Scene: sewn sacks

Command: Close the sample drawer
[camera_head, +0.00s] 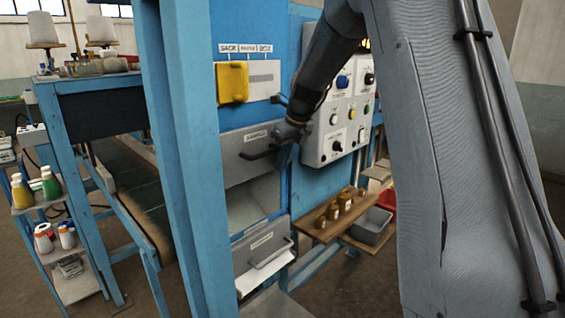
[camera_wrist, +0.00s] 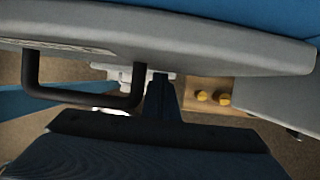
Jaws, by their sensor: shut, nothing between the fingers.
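The sample drawer (camera_head: 238,170) has a grey front with a "SAMPLE" label and a black bar handle (camera_head: 258,154), in the blue cabinet. I cannot tell how far the front stands out. In the wrist view, the grey front (camera_wrist: 215,48) crosses the top, with its black handle (camera_wrist: 85,102) at the left. My gripper (camera_wrist: 160,80) is shut and empty, close to the front and just right of the handle. I cannot tell if it touches. In the head view my gripper (camera_head: 278,148) is beside the handle's right end, partly hidden by my wrist.
Below the drawer is a pale open bay (camera_head: 255,203) and a lower grey unit (camera_head: 262,246) with a handle. A control panel (camera_head: 338,122) sits to the right, above a wooden shelf (camera_head: 325,228) with brown jars and a grey bin (camera_head: 372,227). A blue post (camera_head: 190,170) stands left.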

